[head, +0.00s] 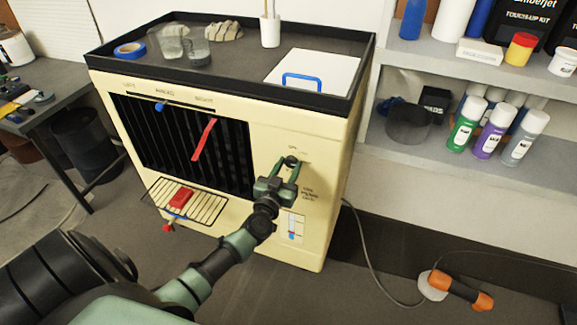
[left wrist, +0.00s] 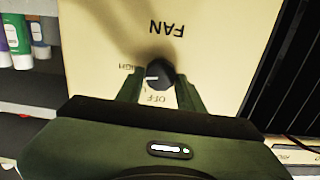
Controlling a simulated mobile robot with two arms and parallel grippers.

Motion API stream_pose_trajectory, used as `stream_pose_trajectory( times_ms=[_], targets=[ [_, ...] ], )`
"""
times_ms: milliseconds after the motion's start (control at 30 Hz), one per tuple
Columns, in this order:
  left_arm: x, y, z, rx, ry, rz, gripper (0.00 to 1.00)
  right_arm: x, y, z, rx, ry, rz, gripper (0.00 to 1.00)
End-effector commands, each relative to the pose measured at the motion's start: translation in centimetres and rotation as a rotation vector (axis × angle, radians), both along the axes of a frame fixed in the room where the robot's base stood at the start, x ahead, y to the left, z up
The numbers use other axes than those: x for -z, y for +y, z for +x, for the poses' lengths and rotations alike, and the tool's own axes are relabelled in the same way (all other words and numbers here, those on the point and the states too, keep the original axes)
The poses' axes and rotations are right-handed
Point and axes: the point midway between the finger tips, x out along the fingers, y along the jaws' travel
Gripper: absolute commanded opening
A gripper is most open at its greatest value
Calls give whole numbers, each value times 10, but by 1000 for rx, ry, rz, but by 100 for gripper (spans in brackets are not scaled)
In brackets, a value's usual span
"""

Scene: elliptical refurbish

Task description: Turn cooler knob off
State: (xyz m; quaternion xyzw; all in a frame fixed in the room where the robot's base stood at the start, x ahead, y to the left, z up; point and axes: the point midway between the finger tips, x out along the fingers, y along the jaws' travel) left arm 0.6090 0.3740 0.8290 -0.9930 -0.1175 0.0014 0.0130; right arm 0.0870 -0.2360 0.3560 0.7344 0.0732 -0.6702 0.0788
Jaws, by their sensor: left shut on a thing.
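The cooler (head: 280,225) is a cream cabinet with a dark louvred front. Its small black fan knob (head: 291,160) is on the right part of the front. In the left wrist view the knob (left wrist: 163,74) sits below an upside-down "FAN" label, with "OFF" printed beneath it and another label, partly hidden, at its left. A white mark on the knob points left in that view, not at "OFF". My left gripper (head: 289,166) is shut on the knob, with green fingers (left wrist: 160,82) on both sides of it. My right gripper is not in view.
The cooler top holds blue tape (head: 130,50), glasses (head: 195,48) and a white panel (head: 312,70). A wire rack with a red block (head: 181,198) juts from the front. Shelves with spray cans (head: 490,130) stand at right. A cable and an orange-handled tool (head: 460,290) lie on the floor.

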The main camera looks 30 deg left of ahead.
Motion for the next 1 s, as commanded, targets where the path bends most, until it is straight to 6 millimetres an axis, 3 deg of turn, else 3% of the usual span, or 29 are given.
stream_pose_trajectory(
  times_ms=[400, 1000],
  targets=[
    [2, 1, -1, -1, -87, -375, 0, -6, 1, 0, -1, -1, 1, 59],
    [4, 2, -1, -1, -221, -929, 0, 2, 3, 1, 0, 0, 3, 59]
  ],
)
